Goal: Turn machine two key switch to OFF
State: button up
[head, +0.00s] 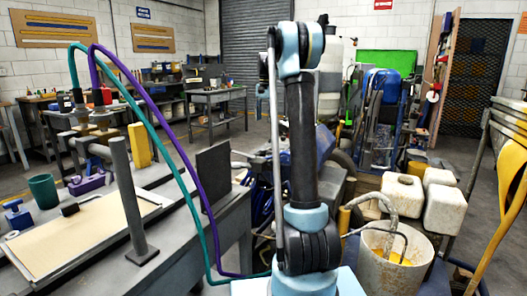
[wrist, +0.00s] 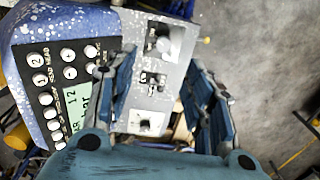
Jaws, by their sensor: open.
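In the wrist view a blue, white-speckled control housing (wrist: 60,22) carries a black keypad with round white buttons and a greenish display (wrist: 78,100). Beside it is a grey switch plate (wrist: 140,105) with a large light knob (wrist: 165,46) near the top, small dark switches (wrist: 152,80) in the middle and a white square-based switch (wrist: 147,122) lower down. I cannot tell which is the machine two key switch; no OFF mark is readable. My gripper (wrist: 160,68) is open, its fingers on either side of the plate, with nothing between them clearly held. The head view does not show the gripper clearly.
In the head view my arm stands mid-picture. A workbench (head: 185,250) with hoses and a post lies left. A dirty white bucket (head: 390,255), pale jugs (head: 403,190) and a blue machine (head: 380,90) stand right. In the wrist view, bare floor (wrist: 265,70) shows at right.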

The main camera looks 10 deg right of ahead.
jog(key=w, duration=0.2)
send_near(263, 150)
jog(key=f, duration=0.9)
jog(key=shift+w, duration=0.25)
